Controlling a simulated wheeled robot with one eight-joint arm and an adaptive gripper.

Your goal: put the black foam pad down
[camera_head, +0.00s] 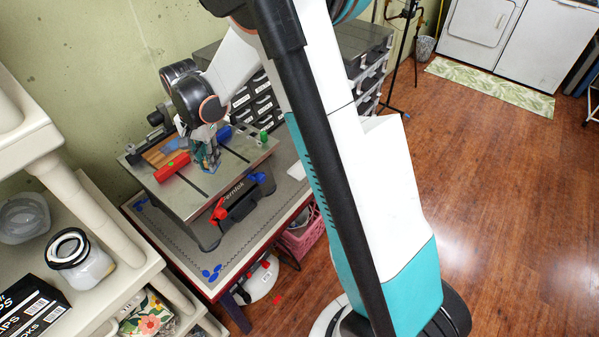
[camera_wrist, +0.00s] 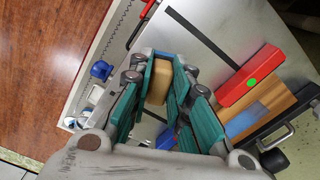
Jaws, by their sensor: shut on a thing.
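My gripper (camera_head: 205,158), with teal fingers, is low over the metal table top of the bench machine in the head view. In the wrist view my gripper (camera_wrist: 160,105) has a tan block (camera_wrist: 160,80) between its fingers, and it is shut on it. I cannot make out a black foam pad in either view. The fingers hide part of the held block, and I cannot tell whether it touches the metal top (camera_head: 185,203).
A red block (camera_head: 172,167) with a green dot lies left of my gripper, beside a wooden board (camera_wrist: 268,108) with a blue patch. A green cylinder (camera_head: 263,137) stands to the right. Shelves (camera_head: 100,225) stand at left.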

